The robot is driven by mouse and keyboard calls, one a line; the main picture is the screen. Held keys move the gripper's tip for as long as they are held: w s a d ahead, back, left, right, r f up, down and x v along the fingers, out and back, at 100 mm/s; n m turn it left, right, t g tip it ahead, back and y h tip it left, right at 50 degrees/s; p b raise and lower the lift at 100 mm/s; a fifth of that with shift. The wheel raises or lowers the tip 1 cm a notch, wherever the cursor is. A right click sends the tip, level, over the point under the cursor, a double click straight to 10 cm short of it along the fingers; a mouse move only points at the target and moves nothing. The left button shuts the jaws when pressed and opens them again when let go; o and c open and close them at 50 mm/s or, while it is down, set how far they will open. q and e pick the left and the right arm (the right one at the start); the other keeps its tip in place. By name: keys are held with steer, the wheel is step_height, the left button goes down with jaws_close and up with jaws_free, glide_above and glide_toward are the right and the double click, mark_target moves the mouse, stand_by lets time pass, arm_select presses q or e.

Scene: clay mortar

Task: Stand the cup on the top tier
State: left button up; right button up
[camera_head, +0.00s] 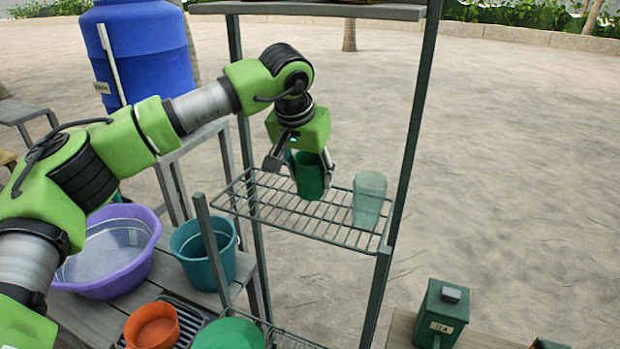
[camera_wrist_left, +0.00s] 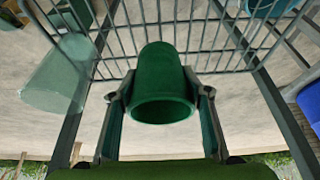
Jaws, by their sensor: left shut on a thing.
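The green cup (camera_head: 309,178) is in my left gripper (camera_head: 302,166), whose fingers are shut on its sides from above. The cup hangs upright over the left-middle part of the wire tier (camera_head: 265,213) of the metal rack. I cannot tell whether its base touches the wires. In the left wrist view the cup (camera_wrist_left: 162,80) sits between the two fingers (camera_wrist_left: 161,98), with its mouth toward the camera and the wire tier (camera_wrist_left: 215,60) beyond its base. My right gripper is not in view.
A clear greenish glass (camera_head: 369,200) stands on the wire tier's right side. Rack posts (camera_head: 408,140) flank it, and a grey board (camera_head: 320,10) spans above. A purple basin (camera_head: 110,285), teal bucket (camera_head: 190,262) and orange bowl (camera_head: 152,328) stand lower left. The tier's left part is clear.

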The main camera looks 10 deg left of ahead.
arm_select(q)
step_height(320, 180, down, 2)
steer(key=shift+f, duration=0.2)
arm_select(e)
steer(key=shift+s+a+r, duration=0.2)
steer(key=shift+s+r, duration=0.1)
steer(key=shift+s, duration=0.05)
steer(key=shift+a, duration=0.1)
arm_select(q)
steer(key=shift+f, duration=0.2)
steer(key=o, duration=1.1)
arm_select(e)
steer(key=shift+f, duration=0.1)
arm_select(q)
steer(key=shift+r, duration=0.2)
steer(key=shift+s+r, duration=0.1)
steer(key=shift+r, duration=0.15)
steer(key=b+v, duration=0.3)
steer(key=v, duration=0.8)
steer(key=shift+a+r, duration=0.1)
steer(key=shift+r, duration=0.15)
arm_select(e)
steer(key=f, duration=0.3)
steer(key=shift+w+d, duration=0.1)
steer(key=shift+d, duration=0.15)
